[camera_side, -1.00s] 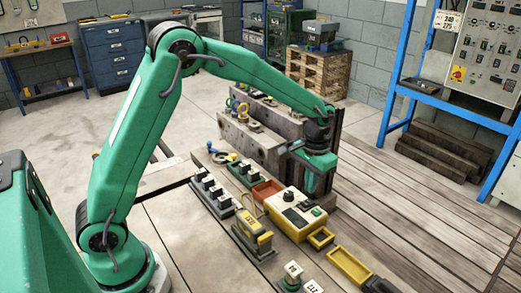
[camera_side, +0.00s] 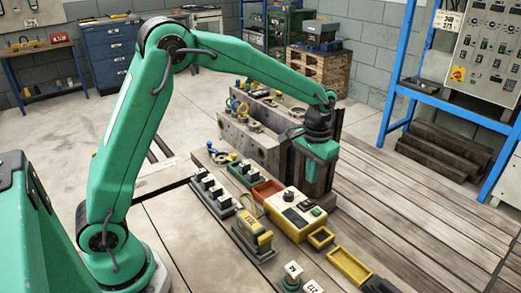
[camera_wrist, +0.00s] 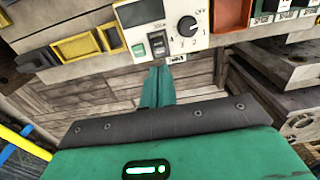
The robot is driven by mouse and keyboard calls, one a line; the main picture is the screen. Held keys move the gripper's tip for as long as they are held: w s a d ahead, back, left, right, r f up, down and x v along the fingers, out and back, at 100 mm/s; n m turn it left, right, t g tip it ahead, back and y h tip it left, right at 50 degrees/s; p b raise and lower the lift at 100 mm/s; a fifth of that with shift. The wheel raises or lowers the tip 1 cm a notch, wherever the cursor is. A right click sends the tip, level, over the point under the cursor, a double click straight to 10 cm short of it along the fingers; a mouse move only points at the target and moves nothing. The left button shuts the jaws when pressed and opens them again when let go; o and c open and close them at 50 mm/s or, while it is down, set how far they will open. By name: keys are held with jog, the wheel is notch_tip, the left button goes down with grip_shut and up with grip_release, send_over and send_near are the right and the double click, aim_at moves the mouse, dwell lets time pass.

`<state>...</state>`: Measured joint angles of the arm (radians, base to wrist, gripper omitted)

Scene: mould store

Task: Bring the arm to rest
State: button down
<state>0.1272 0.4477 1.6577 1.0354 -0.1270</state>
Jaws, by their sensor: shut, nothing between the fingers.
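My gripper (camera_side: 318,172) is green, with a dark wrist joint above it, and hangs over the bench beside the large grey mould block (camera_side: 262,140) in the side view. In the wrist view my gripper (camera_wrist: 158,82) shows its green fingers together, with nothing between them. The beige control box (camera_side: 293,212) with a knob and buttons stands nearer the camera than the gripper. The box also shows at the top of the wrist view (camera_wrist: 203,32), just beyond the fingertips.
An orange tray (camera_side: 267,190), yellow trays (camera_side: 350,267) and a yellow handheld device (camera_side: 253,232) lie around the box. A blue rack (camera_side: 402,88) stands at right. The plank surface (camera_side: 400,205) right of the gripper is largely clear.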

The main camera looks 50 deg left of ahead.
jog(key=s+a+r+t, duration=0.3)
jog(key=s+a+r, duration=0.1)
jog(key=s+r, duration=0.8)
jog(key=s+a+t, duration=0.2)
jog(key=s, duration=1.1)
jog(key=shift+s+f+t, duration=0.15)
jog(key=shift+f+t, duration=0.15)
